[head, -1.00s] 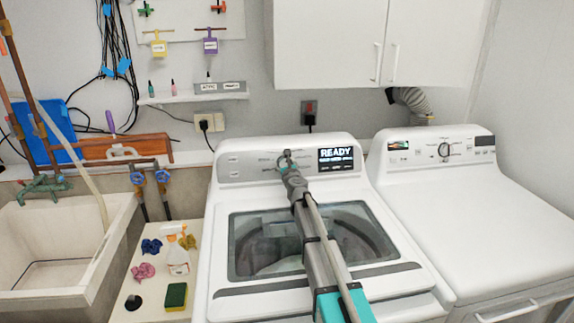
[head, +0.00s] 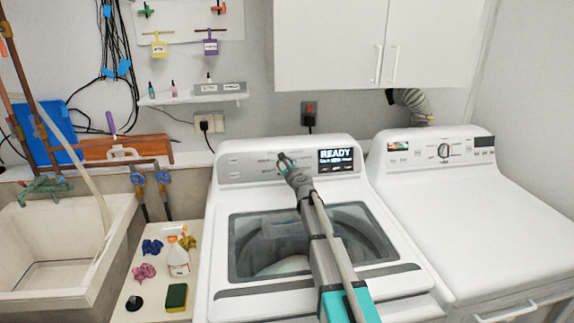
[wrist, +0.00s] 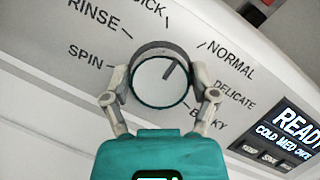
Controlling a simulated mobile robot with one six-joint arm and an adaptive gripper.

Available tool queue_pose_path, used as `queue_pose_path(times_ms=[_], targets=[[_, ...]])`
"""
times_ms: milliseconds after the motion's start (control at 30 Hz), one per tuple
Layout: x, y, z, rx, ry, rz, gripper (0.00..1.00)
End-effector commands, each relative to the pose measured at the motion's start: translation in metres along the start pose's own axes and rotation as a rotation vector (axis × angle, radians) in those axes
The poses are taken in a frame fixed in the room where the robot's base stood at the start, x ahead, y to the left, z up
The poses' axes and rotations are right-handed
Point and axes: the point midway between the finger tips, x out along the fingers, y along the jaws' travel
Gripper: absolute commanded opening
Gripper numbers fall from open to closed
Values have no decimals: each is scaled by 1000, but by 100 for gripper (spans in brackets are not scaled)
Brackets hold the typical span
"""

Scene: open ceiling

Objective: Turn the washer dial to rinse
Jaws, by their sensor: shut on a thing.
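The washer dial (wrist: 160,82) is a round knob with a grey rim on the washer's control panel. In the wrist view its pointer line tilts up and right, between the QUICK and NORMAL marks and nearer NORMAL. RINSE (wrist: 97,18) is printed at upper left, above SPIN. DELICATE and a partly covered BULKY are on the right. My gripper (wrist: 160,74) has a finger on each side of the dial and is shut on it. In the head view my gripper (head: 286,163) is at the panel of the washer (head: 222,215) and hides most of the dial.
A lit display (head: 336,159) reading READY is just right of the dial. A dryer (head: 470,200) stands to the right. White cabinets (head: 340,45) hang above. A sink (head: 55,245) and a small counter with a spray bottle (head: 178,260) are to the left.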

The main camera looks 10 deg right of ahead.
Motion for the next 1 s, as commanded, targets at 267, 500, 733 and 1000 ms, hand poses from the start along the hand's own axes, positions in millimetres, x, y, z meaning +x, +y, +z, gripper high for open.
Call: queue_pose_path(times_ms=[267, 500, 733, 1000], targets=[[2, -2, 2, -247, 0, 90, 28], [2, -2, 2, -461, 0, 169, 28], [2, -1, 2, -666, 0, 245, 28], [1, 0, 2, -895, -1, 330, 28]])
